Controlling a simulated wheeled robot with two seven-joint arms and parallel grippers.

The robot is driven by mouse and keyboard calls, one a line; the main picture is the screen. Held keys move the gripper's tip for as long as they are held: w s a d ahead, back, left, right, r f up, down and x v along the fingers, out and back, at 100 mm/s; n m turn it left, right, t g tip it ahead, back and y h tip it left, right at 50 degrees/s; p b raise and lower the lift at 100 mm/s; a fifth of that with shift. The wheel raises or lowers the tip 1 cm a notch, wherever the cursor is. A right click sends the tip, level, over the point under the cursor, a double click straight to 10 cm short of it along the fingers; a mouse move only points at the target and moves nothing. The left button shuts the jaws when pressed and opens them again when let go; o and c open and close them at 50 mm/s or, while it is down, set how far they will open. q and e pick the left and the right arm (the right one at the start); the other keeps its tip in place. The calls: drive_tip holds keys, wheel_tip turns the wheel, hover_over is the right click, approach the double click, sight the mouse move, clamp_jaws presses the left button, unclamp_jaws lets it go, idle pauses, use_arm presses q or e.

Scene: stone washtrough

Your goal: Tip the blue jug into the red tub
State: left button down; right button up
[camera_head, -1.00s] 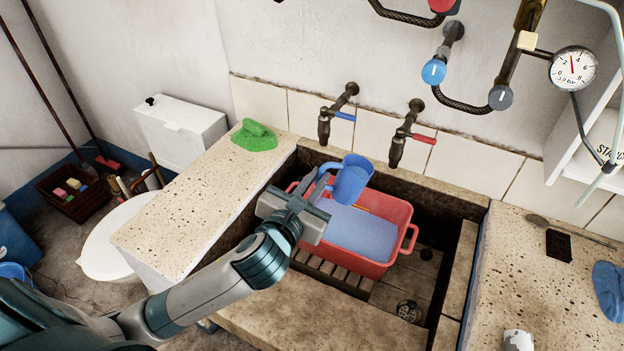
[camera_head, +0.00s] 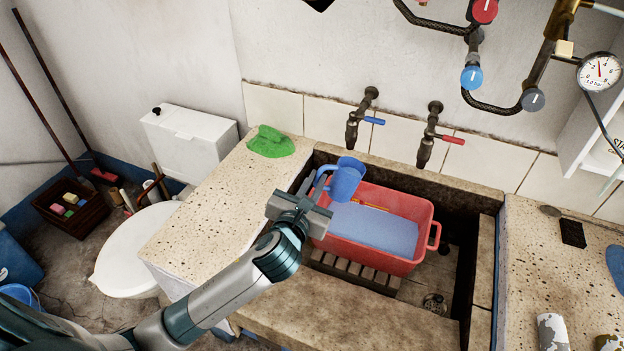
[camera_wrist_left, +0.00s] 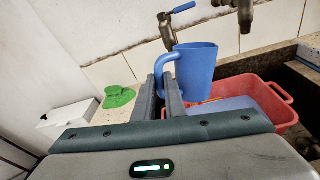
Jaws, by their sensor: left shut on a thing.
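The blue jug (camera_head: 345,181) is held in the air at the back left part of the red tub (camera_head: 421,258). It looks close to upright in the left wrist view (camera_wrist_left: 197,80), with its handle towards my gripper. My left gripper (camera_head: 313,190) is shut on the jug's handle; its fingers (camera_wrist_left: 168,92) also show in the wrist view. The red tub stands in the stone trough on a slatted rack and holds bluish water, with an orange stick-like thing at its back edge. The jug's inside is hidden. My right gripper is out of view.
Two taps, blue-handled (camera_head: 358,122) and red-handled (camera_head: 430,138), stick out from the wall behind the tub. A green cloth (camera_head: 270,142) lies on the left stone ledge (camera_head: 205,215). A drain (camera_head: 434,303) shows at the trough's right. The front ledge is clear.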

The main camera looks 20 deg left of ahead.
use_arm(q)
drive_tip(key=w+d+f+h+p, duration=0.1)
drive_tip(key=w+f, duration=0.1)
drive_tip(key=f, duration=0.6)
drive_tip(key=w+d+f+m+p, duration=0.1)
drive_tip(key=w+f+p, duration=0.1)
drive_tip(key=f, duration=0.5)
drive_tip(key=shift+w+f+h, duration=0.15)
drive_tip(key=shift+f+h, duration=0.25)
